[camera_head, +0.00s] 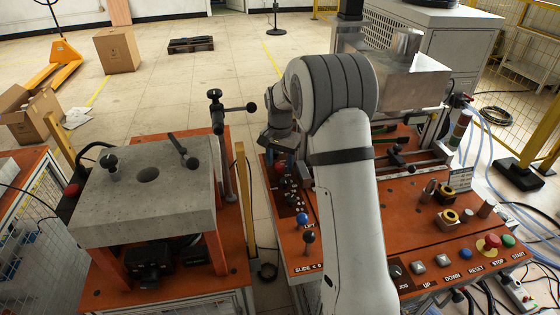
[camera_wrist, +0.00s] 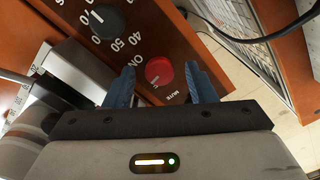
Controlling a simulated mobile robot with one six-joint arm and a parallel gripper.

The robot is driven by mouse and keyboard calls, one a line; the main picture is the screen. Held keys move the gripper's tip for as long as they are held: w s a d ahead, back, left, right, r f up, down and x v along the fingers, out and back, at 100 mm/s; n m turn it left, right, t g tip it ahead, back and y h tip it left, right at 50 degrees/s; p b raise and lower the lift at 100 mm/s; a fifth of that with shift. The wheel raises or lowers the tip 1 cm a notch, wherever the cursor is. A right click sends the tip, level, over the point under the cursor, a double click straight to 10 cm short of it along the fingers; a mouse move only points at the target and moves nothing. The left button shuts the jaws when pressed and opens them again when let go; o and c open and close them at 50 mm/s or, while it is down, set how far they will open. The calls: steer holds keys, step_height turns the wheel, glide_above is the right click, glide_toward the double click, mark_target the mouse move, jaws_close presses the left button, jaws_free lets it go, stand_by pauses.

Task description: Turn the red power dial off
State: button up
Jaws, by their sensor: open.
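A grey block (camera_head: 145,190) on an orange stand is at left. Right of my arm, an orange console (camera_head: 440,245) carries several push buttons, including a red stop button (camera_head: 487,246).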

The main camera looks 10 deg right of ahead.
mark_target(280, 165)
steer(key=shift+r, duration=3.9)
